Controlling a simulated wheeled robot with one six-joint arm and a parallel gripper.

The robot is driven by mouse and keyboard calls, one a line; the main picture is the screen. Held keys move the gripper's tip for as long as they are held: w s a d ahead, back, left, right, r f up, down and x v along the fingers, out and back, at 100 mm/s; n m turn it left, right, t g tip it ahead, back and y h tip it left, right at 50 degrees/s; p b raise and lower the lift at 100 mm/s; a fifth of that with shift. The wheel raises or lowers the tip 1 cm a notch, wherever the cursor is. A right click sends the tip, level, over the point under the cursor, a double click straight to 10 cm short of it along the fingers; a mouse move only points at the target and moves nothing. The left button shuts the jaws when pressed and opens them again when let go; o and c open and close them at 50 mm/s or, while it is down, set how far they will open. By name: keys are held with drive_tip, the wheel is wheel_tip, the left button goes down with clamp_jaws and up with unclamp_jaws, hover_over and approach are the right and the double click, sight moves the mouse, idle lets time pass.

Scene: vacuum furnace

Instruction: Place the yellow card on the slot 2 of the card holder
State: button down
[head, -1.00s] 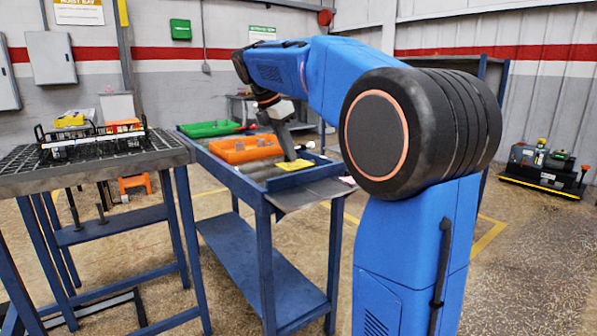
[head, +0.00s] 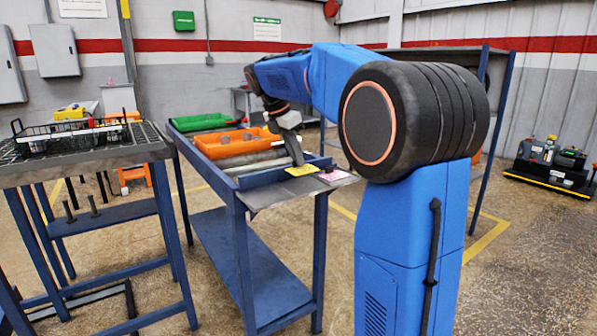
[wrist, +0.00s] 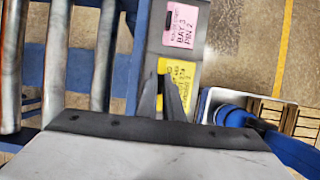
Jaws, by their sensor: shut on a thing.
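My gripper (head: 299,163) is shut on the yellow card (head: 301,170) at the near right end of the blue cart. In the wrist view my gripper (wrist: 160,90) has its fingers at the left part of the yellow card (wrist: 181,74), whose printed face shows. A pink card (wrist: 186,22) with "BAY 3 PIN 2" on it lies just beyond, on a grey surface; it also shows in the head view (head: 334,174). I cannot make out the card holder or its slot 2 for certain.
The blue cart (head: 245,245) has a grey end plate (head: 268,194), grey rollers, an orange bin (head: 235,142) and a green bin (head: 200,122). A grated table (head: 90,150) with a black wire basket stands left. Floor is open between them.

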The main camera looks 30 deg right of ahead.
sight(295, 167)
drive_tip(key=shift+f, duration=2.15)
drive_tip(key=shift+f, duration=0.1)
drive_tip(key=c, duration=1.9)
unclamp_jaws()
drive_tip(key=v, duration=1.2)
drive_tip(key=shift+a, duration=0.1)
